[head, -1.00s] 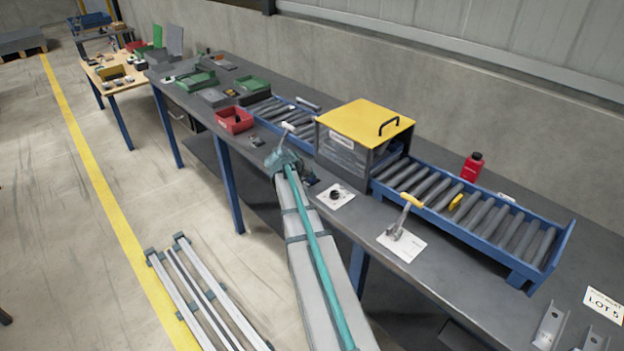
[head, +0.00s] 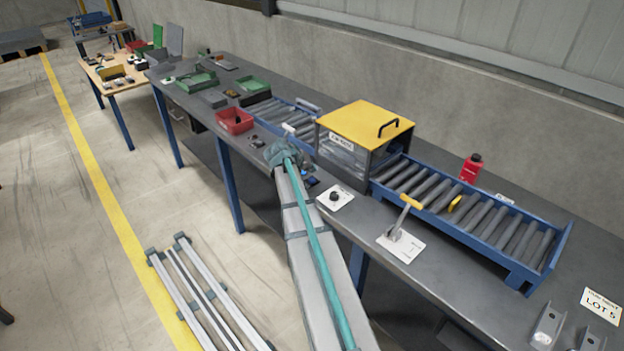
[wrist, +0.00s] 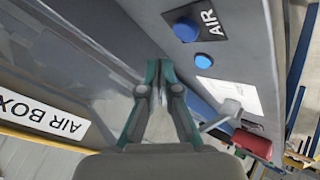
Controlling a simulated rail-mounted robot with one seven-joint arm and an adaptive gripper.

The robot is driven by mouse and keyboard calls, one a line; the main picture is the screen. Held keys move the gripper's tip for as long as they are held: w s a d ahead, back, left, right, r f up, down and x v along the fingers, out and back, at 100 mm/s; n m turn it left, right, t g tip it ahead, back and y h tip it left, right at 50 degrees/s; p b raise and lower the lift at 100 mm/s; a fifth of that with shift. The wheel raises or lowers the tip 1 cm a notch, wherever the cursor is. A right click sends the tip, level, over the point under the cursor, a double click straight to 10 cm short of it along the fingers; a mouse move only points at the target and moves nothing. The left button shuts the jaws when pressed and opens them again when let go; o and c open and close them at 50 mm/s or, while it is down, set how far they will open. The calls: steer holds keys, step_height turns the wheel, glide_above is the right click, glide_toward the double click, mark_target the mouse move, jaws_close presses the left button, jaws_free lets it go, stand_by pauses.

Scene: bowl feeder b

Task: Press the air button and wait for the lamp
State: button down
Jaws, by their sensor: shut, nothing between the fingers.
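In the wrist view a dark blue round button (wrist: 186,31) sits on the grey surface, touching the black AIR label (wrist: 210,22). A brighter blue dome (wrist: 203,61), which may be the lamp, is beside them. I cannot tell whether it is lit. My gripper (wrist: 160,64) is shut and empty, its teal fingers to the lower left of the button and apart from it. In the head view my arm's end hides the fingers, left of the yellow-lidded air box (head: 367,124). The box's labelled clear wall also shows in the wrist view (wrist: 45,112).
A roller conveyor (head: 470,215) runs right of the box; another (head: 285,115) lies left of it. A yellow-handled lever (head: 404,220) and a black knob on a white plate (head: 335,197) stand in front. A red bin (head: 234,120) is farther left.

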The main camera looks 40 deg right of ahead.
mark_target(311, 180)
steer(key=shift+r+p, duration=0.5)
steer(key=shift+r, duration=1.05)
steer(key=s+a+f+n+y, duration=0.25)
steer(key=a+f, duration=0.65)
steer(key=a, duration=0.5)
steer(key=s+a+f+n+g+y, duration=0.1)
steer(key=s+a+f+y, duration=0.1)
steer(key=s+a+f, duration=0.5)
steer(key=s+a+f+n+g+y, duration=0.15)
steer(key=s+a, duration=0.25)
steer(key=a, duration=0.8)
steer(key=s+a+f+n+y, duration=0.1)
steer(key=s+a+f+y, duration=0.25)
steer(key=s+a, duration=0.4)
steer(key=s+a+f+g, duration=0.1)
steer(key=s+f+g, duration=0.2)
steer(key=s+f, duration=0.6)
steer(key=s+f+g, duration=0.3)
steer(key=s+f, duration=0.7)
steer(key=s, duration=0.8)
steer(key=shift+s+a+f+g+h, duration=0.15)
steer(key=shift+s+a+g+h, duration=0.1)
steer(key=shift+a+g+h, duration=0.15)
